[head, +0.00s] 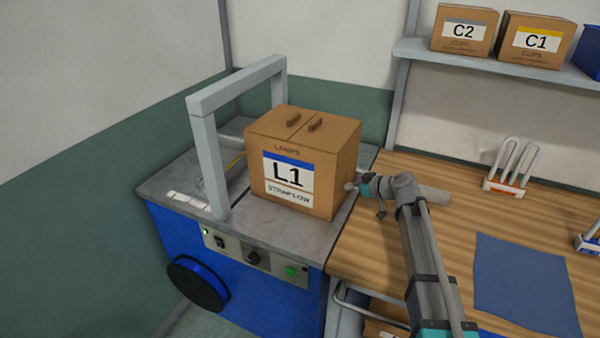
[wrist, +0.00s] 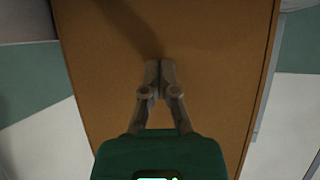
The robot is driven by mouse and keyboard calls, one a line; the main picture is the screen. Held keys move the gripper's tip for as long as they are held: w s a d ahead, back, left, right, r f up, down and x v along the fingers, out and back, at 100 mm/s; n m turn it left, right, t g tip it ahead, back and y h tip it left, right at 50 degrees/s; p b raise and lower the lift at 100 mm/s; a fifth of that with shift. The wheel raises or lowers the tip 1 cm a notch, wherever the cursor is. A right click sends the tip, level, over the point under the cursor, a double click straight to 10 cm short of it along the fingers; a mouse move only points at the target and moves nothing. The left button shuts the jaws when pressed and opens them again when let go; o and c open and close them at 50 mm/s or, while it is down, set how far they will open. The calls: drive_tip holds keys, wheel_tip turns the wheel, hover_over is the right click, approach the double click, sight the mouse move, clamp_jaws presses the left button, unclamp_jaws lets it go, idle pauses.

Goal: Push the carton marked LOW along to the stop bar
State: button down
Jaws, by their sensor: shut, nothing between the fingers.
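The brown carton (head: 338,173) stands upright on the grey top of the strapping machine, to the right of the grey arch. Its label reads L1 with a blue band, and small print below seems to end in LOW. My gripper (head: 350,187) is at the carton's right side. In the wrist view my shut, empty fingertips (wrist: 159,66) point at the plain brown carton face (wrist: 215,75), touching it or very close; I cannot tell which. A pale bar (head: 234,131) shows behind the arch, partly hidden; I cannot tell if it is the stop bar.
The grey arch (head: 208,150) spans the machine top (head: 268,228). Blue machine body with switches and a black reel (head: 197,287) is in front. A wooden table (head: 465,215) adjoins on the right, with a blue mat (head: 525,285) and a rack (head: 508,172). Cartons C2 and C1 sit on a shelf.

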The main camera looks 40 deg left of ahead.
sight(344, 183)
drive_tip(key=shift+s+a, duration=0.35)
drive_tip(key=shift+a, duration=1.35)
drive_tip(key=shift+s+a, duration=0.3)
drive_tip(key=shift+a, duration=1.45)
drive_tip(key=shift+s+a, duration=0.35)
drive_tip(key=shift+a, duration=1.35)
drive_tip(key=shift+w+d, duration=0.25)
drive_tip(key=shift+d, duration=0.75)
drive_tip(key=shift+w+d, duration=0.2)
drive_tip(key=shift+d, duration=0.8)
drive_tip(key=shift+w+d, duration=0.25)
drive_tip(key=shift+d, duration=0.75)
